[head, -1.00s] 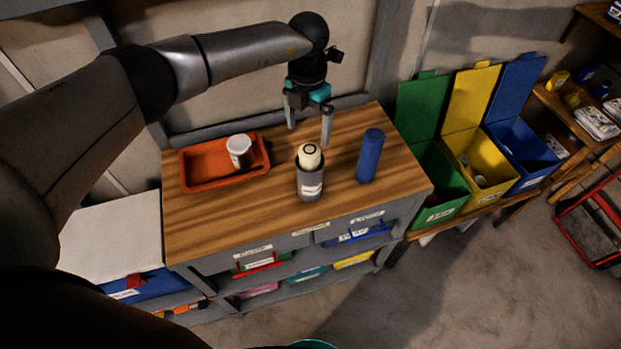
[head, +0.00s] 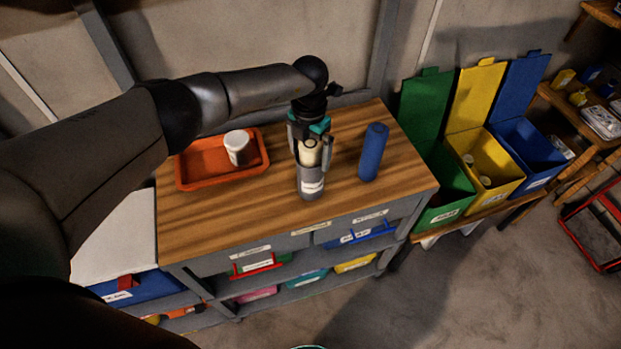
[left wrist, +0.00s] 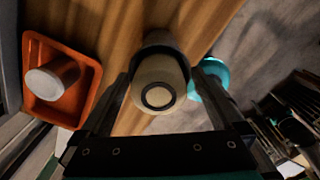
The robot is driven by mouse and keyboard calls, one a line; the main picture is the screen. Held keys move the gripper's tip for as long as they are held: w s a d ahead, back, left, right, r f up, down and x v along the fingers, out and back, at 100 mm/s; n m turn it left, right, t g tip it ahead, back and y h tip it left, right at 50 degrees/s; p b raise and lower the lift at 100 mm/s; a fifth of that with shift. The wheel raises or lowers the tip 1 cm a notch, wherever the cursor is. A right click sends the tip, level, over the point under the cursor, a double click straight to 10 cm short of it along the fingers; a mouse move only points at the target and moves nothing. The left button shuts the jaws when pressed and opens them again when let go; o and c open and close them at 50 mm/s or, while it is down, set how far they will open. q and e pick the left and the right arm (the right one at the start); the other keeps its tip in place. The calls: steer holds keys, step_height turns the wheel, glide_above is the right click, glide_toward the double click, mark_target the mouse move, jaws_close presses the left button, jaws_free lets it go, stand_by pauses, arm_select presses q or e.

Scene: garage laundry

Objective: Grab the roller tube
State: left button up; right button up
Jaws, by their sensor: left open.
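A cream roller tube (head: 310,152), with a dark ring on its end, stands upright in a grey labelled holder (head: 311,187) on the wooden bench top. My left gripper (head: 312,160) points down with its fingers on either side of the cream tube. In the left wrist view the tube's round end (left wrist: 158,95) lies between the two open fingers, and I cannot tell whether either finger touches it. The lower part of the tube is hidden inside the holder. My right gripper is not in view.
A blue cylinder (head: 373,152) stands upright just right of the holder. An orange tray (head: 203,180) with a white-lidded container (head: 237,147) is at the left. The bench front (head: 250,225) is clear. Green, yellow and blue bins (head: 500,160) stand at the right.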

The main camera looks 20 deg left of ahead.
arm_select(q)
steer(key=shift+f+b, duration=1.25)
steer(key=shift+f, duration=0.6)
steer(key=c, duration=1.3)
steer(key=shift+c, duration=0.5)
steer(key=shift+r, duration=0.15)
